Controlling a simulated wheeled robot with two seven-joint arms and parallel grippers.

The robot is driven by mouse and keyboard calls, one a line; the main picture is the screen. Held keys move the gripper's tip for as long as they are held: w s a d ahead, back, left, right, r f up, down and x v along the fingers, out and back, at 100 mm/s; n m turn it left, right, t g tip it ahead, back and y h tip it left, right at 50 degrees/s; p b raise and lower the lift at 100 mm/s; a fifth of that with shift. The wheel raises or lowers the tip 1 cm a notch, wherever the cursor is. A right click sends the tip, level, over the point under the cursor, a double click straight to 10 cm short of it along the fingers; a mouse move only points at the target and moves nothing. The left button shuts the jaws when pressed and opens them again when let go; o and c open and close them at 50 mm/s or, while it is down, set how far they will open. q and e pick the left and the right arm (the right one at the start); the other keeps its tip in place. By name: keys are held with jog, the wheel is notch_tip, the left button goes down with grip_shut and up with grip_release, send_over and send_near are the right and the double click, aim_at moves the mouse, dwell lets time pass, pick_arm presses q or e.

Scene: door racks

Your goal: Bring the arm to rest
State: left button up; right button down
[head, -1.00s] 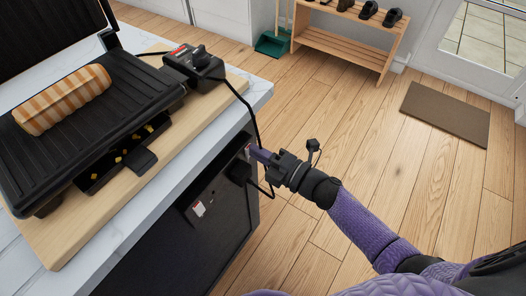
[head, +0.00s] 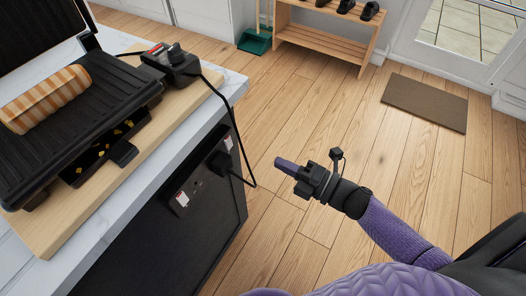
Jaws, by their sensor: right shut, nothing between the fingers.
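My right gripper (head: 285,165) is in the middle of the head view, over the wooden floor. Its fingers are shut with nothing between them. It points left and stands apart from the counter's dark side panel. My right arm (head: 390,228) comes in from the lower right. My left gripper is not in view.
An open grill (head: 85,110) with a striped roll (head: 45,98) sits on a wooden board (head: 150,135) on the counter. A black cord runs down to a plug (head: 219,162) in the side panel. A shoe rack (head: 325,37), dustpan (head: 254,41) and doormat (head: 425,102) are farther back. Floor around the gripper is clear.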

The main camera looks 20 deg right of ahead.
jog(key=shift+v, duration=1.1)
jog(key=s+d+f+m+g+h, duration=0.3)
jog(key=s+f+m+h, duration=0.25)
jog(key=f+m, duration=0.4)
jog(key=s+d+f+m+g+h, duration=0.2)
jog(key=s+f+m+h, duration=0.4)
jog(key=f, duration=0.6)
jog(key=s+a+f+m+g, duration=0.1)
jog(key=s+f+m+g, duration=0.2)
jog(key=s, duration=0.8)
jog(key=s+a+f+m+g, duration=0.1)
jog(key=s+f+m+g, duration=0.3)
jog(key=s, duration=0.8)
jog(key=f+g, duration=0.1)
jog(key=g, duration=0.1)
jog(key=shift+s+a+g, duration=0.2)
jog(key=shift+g, duration=0.2)
jog(key=shift+m, duration=0.25)
